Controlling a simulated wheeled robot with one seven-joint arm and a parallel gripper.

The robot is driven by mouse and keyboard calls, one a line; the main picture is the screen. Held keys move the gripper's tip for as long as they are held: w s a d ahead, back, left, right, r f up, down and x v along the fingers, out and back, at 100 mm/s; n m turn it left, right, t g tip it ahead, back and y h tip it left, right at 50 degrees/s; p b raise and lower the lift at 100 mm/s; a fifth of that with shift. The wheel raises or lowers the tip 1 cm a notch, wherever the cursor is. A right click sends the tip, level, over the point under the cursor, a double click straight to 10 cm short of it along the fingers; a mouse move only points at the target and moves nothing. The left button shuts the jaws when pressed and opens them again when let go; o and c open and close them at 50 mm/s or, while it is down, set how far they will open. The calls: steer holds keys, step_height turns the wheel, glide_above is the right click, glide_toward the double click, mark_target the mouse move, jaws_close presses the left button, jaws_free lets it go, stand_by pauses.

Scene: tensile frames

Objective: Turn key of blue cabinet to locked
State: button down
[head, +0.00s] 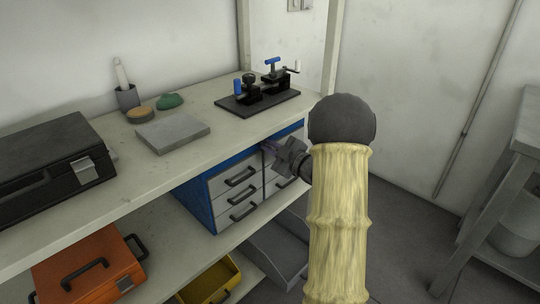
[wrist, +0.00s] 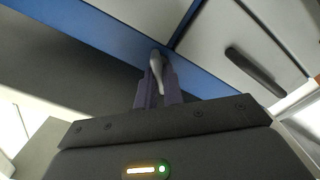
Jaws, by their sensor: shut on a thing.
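The blue cabinet (head: 198,206) with grey drawers stands on the shelf under the worktop in the head view. Its blue frame (wrist: 110,35) crosses the upper part of the wrist view, with grey drawer fronts beside it. My gripper (head: 279,155) is at the upper part of the cabinet's front. In the wrist view the fingers of my gripper (wrist: 158,92) are shut on a pale grey key (wrist: 156,62), at the blue frame. The key looks tilted in that view. The lock behind it is hidden, and I cannot tell which position it is in.
The worktop (head: 85,185) above holds a black case (head: 50,165), a grey plate (head: 172,132) and a black fixture (head: 258,98). An orange case (head: 88,270), a yellow bin (head: 210,280) and a grey tray (head: 280,255) are below. Open floor lies to the right, before a grey table (head: 520,140).

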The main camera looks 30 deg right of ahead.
steer(key=n+b, duration=0.6)
steer(key=b, duration=0.1)
steer(key=n+b, duration=0.3)
steer(key=shift+f+b, duration=0.3)
steer(key=shift+n, duration=0.3)
steer(key=c, duration=1.5)
jaws_free()
steer(key=shift+r, duration=0.1)
steer(key=shift+s, duration=0.1)
steer(key=p+v, duration=0.4)
steer(key=v, duration=1.3)
steer(key=shift+s, duration=0.15)
